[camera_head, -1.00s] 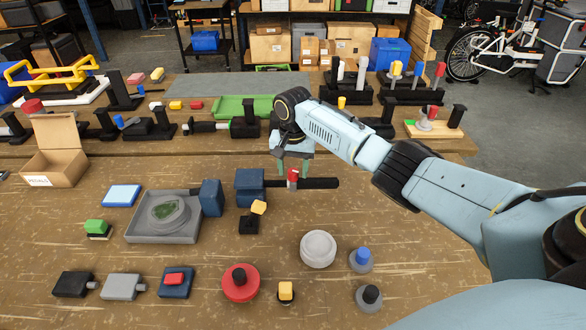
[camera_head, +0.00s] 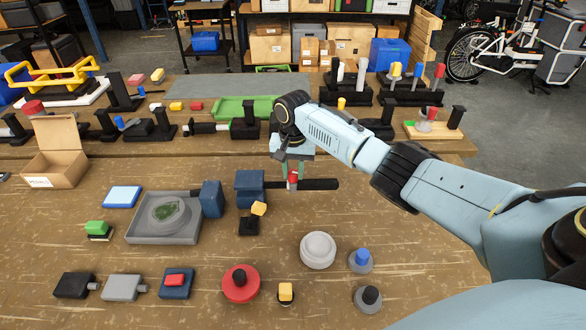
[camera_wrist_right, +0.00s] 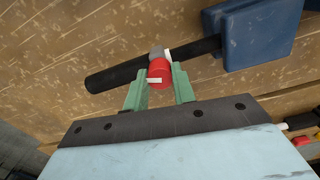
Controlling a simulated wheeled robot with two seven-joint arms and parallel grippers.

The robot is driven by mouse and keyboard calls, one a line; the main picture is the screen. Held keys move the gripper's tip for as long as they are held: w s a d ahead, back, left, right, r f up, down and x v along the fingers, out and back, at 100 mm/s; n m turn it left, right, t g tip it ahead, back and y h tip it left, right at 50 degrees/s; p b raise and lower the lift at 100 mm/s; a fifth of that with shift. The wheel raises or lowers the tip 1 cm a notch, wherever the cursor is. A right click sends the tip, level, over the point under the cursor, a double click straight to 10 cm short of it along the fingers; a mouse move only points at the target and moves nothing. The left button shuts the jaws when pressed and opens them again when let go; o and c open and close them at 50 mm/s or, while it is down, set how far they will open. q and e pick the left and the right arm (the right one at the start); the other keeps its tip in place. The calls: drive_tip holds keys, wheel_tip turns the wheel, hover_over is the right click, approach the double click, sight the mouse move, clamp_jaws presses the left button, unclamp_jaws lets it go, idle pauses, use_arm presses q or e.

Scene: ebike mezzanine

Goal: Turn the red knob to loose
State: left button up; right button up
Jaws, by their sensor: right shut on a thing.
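The red knob (camera_head: 292,179) sits on a black bar (camera_head: 318,184) that sticks out from a dark blue block (camera_head: 250,184). My right gripper (camera_head: 292,180) is at the knob, its green fingers pointing down. In the right wrist view the red knob (camera_wrist_right: 159,72) is between the two fingertips (camera_wrist_right: 160,84), and the fingers are shut on it. A white mark shows on the knob and another white mark beside it on a grey part at the bar. The fingers hide part of the knob in the head view. My left gripper is not in view.
A small black block with a yellow top (camera_head: 249,226) stands just in front of the blue block. A grey tray (camera_head: 140,236) lies to the left. A grey round knob (camera_head: 318,250) and a red disc (camera_head: 240,290) stand nearer. Wood right of the bar is clear.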

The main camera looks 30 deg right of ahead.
drive_tip(key=shift+r+n+p, duration=0.15)
drive_tip(key=shift+n+p, duration=0.7)
drive_tip(key=shift+n, duration=0.15)
drive_tip(key=n+p, duration=0.1)
drive_tip(key=n, duration=0.1)
drive_tip(key=shift+n+p, duration=0.3)
drive_tip(key=shift+p, duration=0.05)
drive_tip(key=n+p, duration=0.1)
drive_tip(key=n, duration=0.1)
drive_tip(key=shift+n, duration=0.4)
drive_tip(key=n, duration=0.3)
drive_tip(key=shift+n+p, duration=0.3)
drive_tip(key=shift+p, duration=0.1)
drive_tip(key=n, duration=0.3)
drive_tip(key=shift+w+n, duration=0.1)
drive_tip(key=shift+n, duration=0.2)
drive_tip(key=n, duration=0.3)
drive_tip(key=shift+n, duration=0.3)
drive_tip(key=n, duration=0.3)
drive_tip(key=shift+n, duration=2.2)
